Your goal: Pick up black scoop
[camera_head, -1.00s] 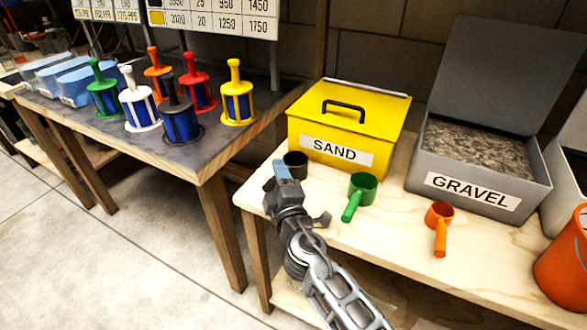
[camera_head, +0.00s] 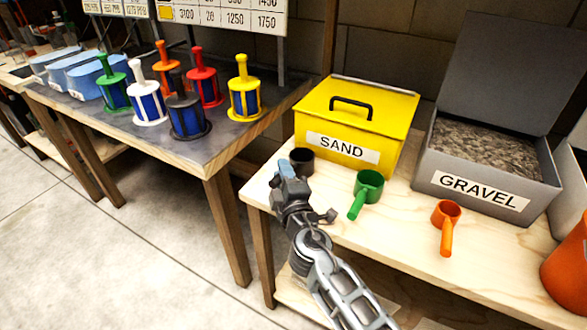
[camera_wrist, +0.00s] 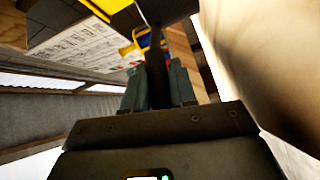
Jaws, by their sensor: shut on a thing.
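The black scoop (camera_head: 302,160) is at the left end of the light wooden table, in front of the yellow sand box. Its cup shows in the head view; its handle is hidden behind my gripper (camera_head: 287,170). In the wrist view the dark handle (camera_wrist: 157,75) runs between the fingers of my gripper (camera_wrist: 158,85), which are shut on it. The cup is cut off at the top of that view. I cannot tell whether the scoop still touches the table.
A green scoop (camera_head: 368,187) and an orange scoop (camera_head: 447,222) lie to the right on the light table (camera_head: 395,235). The yellow sand box (camera_head: 358,122) and grey gravel box (camera_head: 480,190) stand behind them. Several filters stand on the left table (camera_head: 215,145).

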